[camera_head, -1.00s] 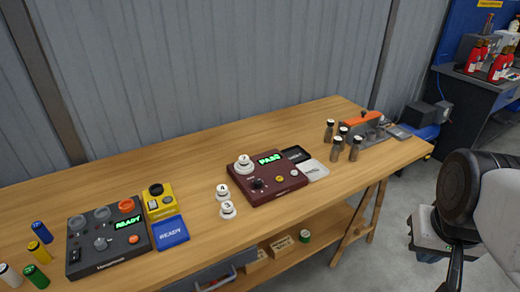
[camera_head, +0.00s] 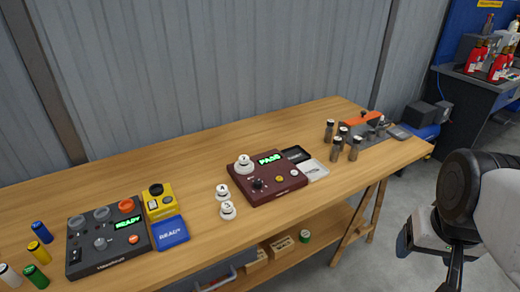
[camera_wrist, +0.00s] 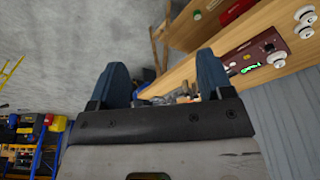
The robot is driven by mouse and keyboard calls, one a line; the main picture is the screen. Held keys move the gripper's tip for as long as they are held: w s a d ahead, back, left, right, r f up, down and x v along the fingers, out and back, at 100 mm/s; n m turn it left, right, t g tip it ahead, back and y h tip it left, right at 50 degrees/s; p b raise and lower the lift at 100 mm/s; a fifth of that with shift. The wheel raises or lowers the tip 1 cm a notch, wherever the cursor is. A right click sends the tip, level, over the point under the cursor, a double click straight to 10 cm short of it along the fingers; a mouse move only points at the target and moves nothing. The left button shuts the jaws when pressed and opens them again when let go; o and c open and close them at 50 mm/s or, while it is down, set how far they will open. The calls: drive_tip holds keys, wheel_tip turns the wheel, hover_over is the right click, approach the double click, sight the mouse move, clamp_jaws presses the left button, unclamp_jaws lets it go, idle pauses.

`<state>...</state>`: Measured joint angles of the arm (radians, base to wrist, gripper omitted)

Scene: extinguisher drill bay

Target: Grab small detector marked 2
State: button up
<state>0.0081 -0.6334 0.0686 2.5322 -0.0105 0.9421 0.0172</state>
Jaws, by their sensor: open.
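Three small white round detectors show in the head view. One detector (camera_head: 243,164) sits on the left part of a maroon tester (camera_head: 268,196); its mark is too small to read surely. A detector marked 4 (camera_head: 222,192) and one marked 3 (camera_head: 227,211) stand on the bench just left of the tester. In the wrist view the tester (camera_wrist: 240,62) and white detectors lie at the upper right, beyond the fingers. My gripper (camera_wrist: 162,78) is open and empty, with its two blue fingers apart. In the head view my arm is at the right edge, well away from the detectors.
The wooden bench (camera_head: 130,178) carries a dark tester (camera_head: 107,262), a yellow device (camera_head: 158,208), a blue card (camera_head: 171,230) and coloured cylinders at left. Several dark-bodied cylinders (camera_head: 337,150) stand right of the maroon tester. A corrugated wall (camera_head: 200,70) is behind. The bench's middle is mostly clear.

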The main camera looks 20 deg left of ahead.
idle(0.3)
drive_tip(key=w+a+f+m+g+y, duration=0.3)
drive_tip(key=w+a+m+y, duration=0.6)
drive_tip(key=w+a, duration=1.45)
drive_tip(key=m+t+y, duration=0.4)
drive_tip(key=m, duration=0.8)
approach(246, 158)
drive_tip(key=x, duration=0.2)
drive_tip(key=shift+a+f, duration=0.1)
drive_tip(key=shift+a, duration=0.2)
drive_tip(key=shift+w+a+f, duration=0.1)
drive_tip(key=shift+f, duration=0.05)
drive_tip(key=shift+a, duration=0.1)
drive_tip(key=shift+x, duration=1.2)
